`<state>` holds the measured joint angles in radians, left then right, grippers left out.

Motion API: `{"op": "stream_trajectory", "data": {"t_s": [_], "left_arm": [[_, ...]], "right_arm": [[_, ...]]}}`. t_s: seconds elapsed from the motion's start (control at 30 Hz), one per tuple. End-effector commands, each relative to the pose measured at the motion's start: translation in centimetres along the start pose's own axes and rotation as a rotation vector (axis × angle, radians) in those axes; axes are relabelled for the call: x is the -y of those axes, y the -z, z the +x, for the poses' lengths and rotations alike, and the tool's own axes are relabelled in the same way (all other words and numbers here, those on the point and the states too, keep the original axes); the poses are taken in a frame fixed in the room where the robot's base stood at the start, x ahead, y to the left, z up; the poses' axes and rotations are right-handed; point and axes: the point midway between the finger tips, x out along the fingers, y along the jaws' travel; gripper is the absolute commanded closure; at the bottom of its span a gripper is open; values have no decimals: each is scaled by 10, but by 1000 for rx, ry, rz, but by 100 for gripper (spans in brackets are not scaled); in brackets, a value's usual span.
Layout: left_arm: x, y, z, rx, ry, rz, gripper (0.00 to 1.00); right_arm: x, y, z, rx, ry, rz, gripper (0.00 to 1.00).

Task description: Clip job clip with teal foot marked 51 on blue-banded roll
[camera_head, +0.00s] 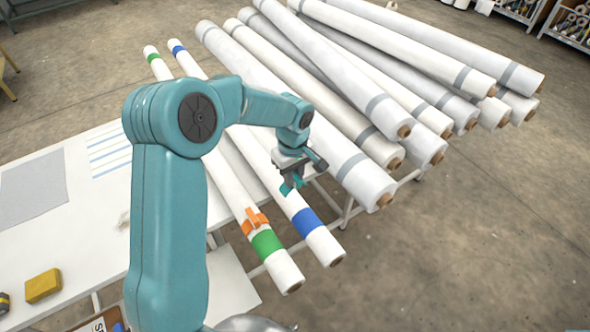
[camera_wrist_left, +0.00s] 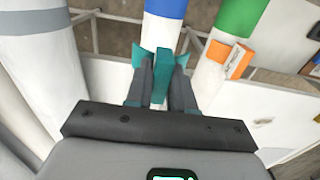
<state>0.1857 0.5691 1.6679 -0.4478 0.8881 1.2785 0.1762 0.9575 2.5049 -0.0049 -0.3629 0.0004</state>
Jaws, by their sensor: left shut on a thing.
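My left gripper (camera_head: 291,178) is shut on a teal clip (camera_wrist_left: 160,78) at the blue-banded roll (camera_head: 319,240). In the wrist view the clip's two flared teal tips point at the white part of this roll, just below its blue band (camera_wrist_left: 165,8). I cannot tell whether the clip touches the roll. In the head view the clip (camera_head: 288,187) is partly hidden by the gripper, and no number is readable. The green-banded roll (camera_head: 284,277) lies beside it with an orange clip (camera_head: 255,219) on it. My right gripper is not in view.
Several larger white rolls with grey bands (camera_head: 360,180) lie piled on a rack at the right. A white table (camera_head: 85,225) at the left holds a grey sheet (camera_head: 33,188) and a yellow block (camera_head: 43,286). The floor at the right front is clear.

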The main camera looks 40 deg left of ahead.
Motion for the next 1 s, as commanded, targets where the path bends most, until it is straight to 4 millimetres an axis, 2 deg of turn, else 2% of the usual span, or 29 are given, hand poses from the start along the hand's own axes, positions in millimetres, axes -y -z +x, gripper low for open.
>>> {"op": "stream_trajectory", "data": {"t_s": [0.5, 0.67, 1.0], "left_arm": [[-3, 2, 58, 0, 0, 3, 100], [-4, 3, 64, 0, 0, 3, 100], [-4, 2, 64, 0, 0, 3, 100]], "right_arm": [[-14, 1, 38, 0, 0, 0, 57], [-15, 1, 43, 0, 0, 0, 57], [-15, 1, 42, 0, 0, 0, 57]]}}
